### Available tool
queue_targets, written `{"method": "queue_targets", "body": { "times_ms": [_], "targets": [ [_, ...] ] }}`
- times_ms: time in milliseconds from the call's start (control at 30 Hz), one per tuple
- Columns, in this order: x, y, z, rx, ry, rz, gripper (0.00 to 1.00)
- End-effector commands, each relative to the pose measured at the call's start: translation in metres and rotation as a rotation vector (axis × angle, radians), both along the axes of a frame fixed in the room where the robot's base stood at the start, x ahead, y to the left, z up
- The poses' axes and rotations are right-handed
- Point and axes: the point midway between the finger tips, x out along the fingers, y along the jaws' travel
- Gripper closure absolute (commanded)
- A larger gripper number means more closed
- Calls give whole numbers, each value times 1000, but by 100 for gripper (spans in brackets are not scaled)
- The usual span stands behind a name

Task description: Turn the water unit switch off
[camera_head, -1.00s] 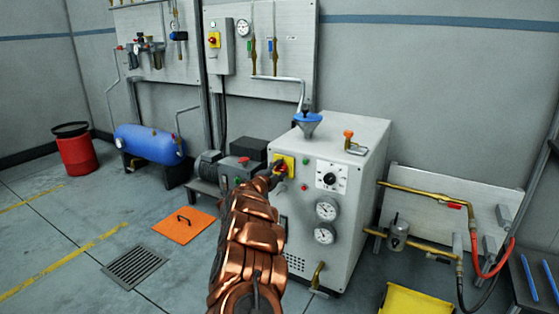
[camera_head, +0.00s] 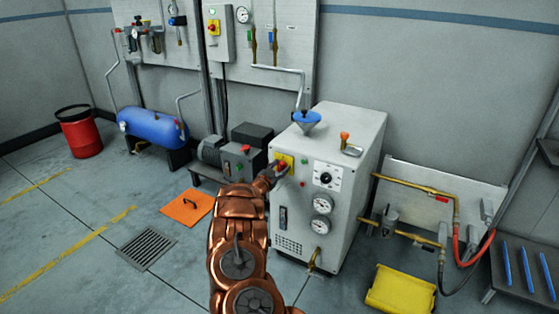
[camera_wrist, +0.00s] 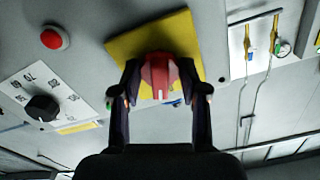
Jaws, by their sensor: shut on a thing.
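The water unit is a light grey cabinet (camera_head: 345,150) in the middle of the head view. Its switch is a red rotary knob on a yellow plate (camera_head: 288,160) at the upper left of the front face. In the wrist view the red knob (camera_wrist: 160,75) sits on the yellow plate (camera_wrist: 130,48). My gripper (camera_wrist: 160,88) is shut on the red knob, one dark finger on each side. In the head view my copper arm reaches up to the switch, and my gripper (camera_head: 277,170) partly covers the knob.
A black dial (camera_wrist: 42,107) and a red button (camera_wrist: 55,37) are near the switch.

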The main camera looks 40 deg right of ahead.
Motion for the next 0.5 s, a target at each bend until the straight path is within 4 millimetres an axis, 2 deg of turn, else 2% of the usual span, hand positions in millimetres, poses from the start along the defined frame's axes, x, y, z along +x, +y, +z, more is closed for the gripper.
{"method": "queue_targets", "body": {
  "times_ms": [200, 500],
  "targets": [
    [0, 1, 3, -47, 159, 2, 91],
    [0, 1, 0, -87, 297, 2, 91]
  ]
}}
